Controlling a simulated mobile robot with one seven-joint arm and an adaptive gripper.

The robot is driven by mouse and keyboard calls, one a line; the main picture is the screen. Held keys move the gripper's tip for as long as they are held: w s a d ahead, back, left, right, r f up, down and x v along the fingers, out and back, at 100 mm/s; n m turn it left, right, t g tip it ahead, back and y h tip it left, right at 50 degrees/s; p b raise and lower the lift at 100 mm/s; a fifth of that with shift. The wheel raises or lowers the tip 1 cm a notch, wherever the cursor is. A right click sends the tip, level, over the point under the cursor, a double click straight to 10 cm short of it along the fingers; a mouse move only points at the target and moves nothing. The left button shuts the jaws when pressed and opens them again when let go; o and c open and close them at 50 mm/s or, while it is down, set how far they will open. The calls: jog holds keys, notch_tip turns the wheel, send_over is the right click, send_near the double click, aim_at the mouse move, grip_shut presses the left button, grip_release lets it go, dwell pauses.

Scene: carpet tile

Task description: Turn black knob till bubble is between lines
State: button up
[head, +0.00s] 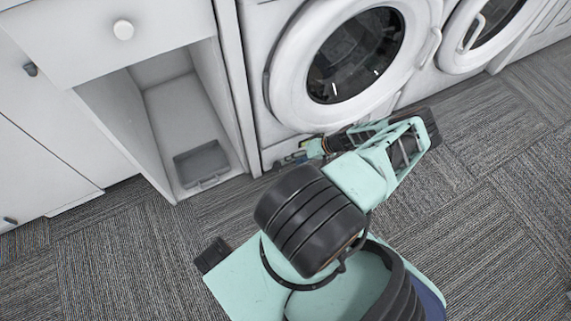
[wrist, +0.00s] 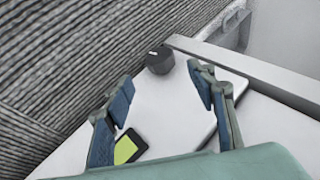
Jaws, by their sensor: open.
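In the wrist view a black knob (wrist: 160,60) stands on a white surface, just beyond and between my open fingertips. My gripper (wrist: 165,92) has its two blue fingers spread apart with nothing between them; neither appears to touch the knob. A yellow-green level window (wrist: 127,149) in a dark frame lies near the left finger, partly covered by it. Its bubble and lines cannot be made out.
A white front-loading washer (head: 285,85) with a round door stands ahead, with a second machine (head: 460,55) on the right. An open white cabinet (head: 165,95) holding a grey tray (head: 202,163) is to the left. Grey carpet (head: 500,215) is clear at the right.

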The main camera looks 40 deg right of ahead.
jog(key=v, duration=0.4)
dwell(0.5)
